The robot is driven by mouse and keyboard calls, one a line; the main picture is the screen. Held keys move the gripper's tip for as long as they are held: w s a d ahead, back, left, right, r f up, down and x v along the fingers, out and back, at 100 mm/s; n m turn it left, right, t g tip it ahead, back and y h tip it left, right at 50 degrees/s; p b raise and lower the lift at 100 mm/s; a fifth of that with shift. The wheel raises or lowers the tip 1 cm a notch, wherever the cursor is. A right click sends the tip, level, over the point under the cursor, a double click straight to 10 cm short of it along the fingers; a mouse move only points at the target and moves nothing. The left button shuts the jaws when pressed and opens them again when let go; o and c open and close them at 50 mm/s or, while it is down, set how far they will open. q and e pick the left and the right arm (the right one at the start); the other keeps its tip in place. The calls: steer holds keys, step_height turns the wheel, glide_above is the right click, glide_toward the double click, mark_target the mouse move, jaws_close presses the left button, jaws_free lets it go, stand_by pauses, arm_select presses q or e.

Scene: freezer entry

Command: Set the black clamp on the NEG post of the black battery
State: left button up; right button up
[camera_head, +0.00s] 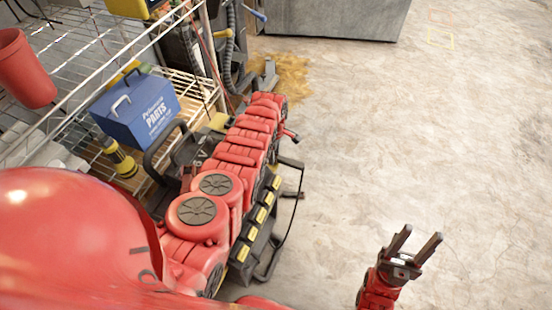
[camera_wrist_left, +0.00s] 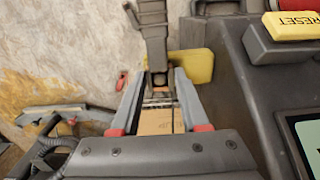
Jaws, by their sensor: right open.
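In the head view my left arm reaches up the picture, and its gripper (camera_head: 267,78) is small and partly hidden at the far end. The left wrist view shows its two grey fingers (camera_wrist_left: 162,78). A dark grey part, possibly the black clamp (camera_wrist_left: 153,40), lies at and beyond the fingertips. I cannot tell whether the fingers press on it. My right gripper (camera_head: 418,245) is open and empty above bare floor. I cannot make out the black battery or its NEG post for certain.
A wire shelf carries a blue parts box (camera_head: 140,108) and a red bucket (camera_head: 25,68). A yellow RESET button (camera_wrist_left: 295,25) sits on a dark unit beside the left fingers. A dark grey cabinet (camera_head: 335,18) stands at the back. The floor (camera_head: 450,140) to the right is clear.

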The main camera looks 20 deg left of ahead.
arm_select(q)
jaws_close()
steer(key=shift+r+p, duration=0.5)
steer(key=shift+r, duration=0.15)
step_height(320, 180, up, 13)
steer(key=p, duration=0.5)
steer(key=shift+f, duration=0.15)
stand_by(0.4)
